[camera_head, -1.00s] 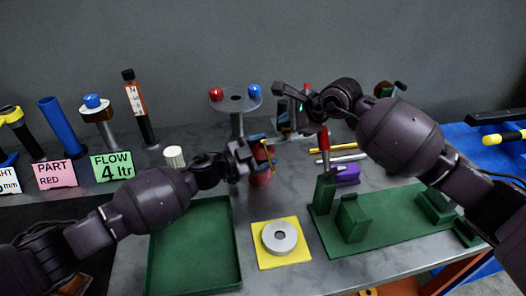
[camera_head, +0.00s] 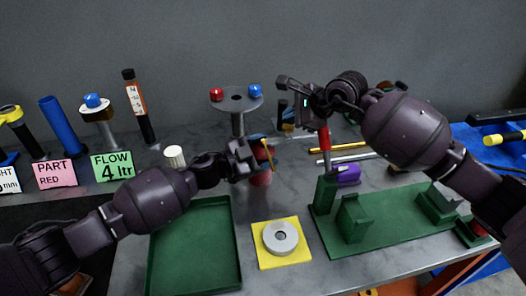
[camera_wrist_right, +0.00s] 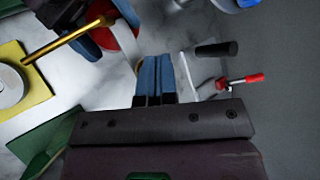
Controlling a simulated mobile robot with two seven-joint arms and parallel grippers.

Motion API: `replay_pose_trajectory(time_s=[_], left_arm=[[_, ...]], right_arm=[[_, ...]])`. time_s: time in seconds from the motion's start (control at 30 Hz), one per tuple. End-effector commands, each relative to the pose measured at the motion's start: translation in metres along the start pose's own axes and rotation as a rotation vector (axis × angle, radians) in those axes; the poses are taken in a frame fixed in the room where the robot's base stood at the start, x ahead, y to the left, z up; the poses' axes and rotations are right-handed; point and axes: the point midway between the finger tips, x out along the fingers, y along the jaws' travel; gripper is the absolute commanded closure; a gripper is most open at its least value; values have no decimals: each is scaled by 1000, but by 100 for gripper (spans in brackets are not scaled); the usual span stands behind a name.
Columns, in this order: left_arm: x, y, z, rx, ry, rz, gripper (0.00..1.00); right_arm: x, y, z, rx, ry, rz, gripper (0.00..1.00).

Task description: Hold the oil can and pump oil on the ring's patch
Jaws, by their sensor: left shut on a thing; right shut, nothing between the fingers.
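The oil can (camera_head: 261,178), red with a thin golden spout, is held by my left gripper (camera_head: 256,157) above the table, behind the ring. The gripper covers part of the can. The can's red body (camera_wrist_right: 127,12) and golden spout (camera_wrist_right: 70,40) show at the top left of the right wrist view. The grey ring (camera_head: 271,243) lies flat on a yellow pad (camera_head: 264,258); I cannot make out its patch. My right gripper (camera_head: 284,121) is shut and empty behind and right of the can. Its blue fingers (camera_wrist_right: 155,76) show in the right wrist view.
A green tray (camera_head: 190,283) lies left of the pad. A green fixture board (camera_head: 390,232) with upright blocks and a red-handled tool (camera_head: 323,140) lies to the right. A round stand (camera_head: 237,102) with red and blue knobs stands behind. Signs and bottles line the left.

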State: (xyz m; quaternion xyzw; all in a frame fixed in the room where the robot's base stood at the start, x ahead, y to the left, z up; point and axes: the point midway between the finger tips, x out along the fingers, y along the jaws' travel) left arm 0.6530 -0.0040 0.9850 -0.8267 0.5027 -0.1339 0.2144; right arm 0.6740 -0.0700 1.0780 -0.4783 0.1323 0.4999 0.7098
Motion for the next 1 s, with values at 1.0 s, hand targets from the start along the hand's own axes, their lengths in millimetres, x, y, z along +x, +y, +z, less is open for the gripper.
replay_pose_trajectory(time_s=[1.0], left_arm=[[-2, 6, 9, -5, -13, 5, 71]], right_arm=[[-37, -28, 26, -1, 0, -3, 100]])
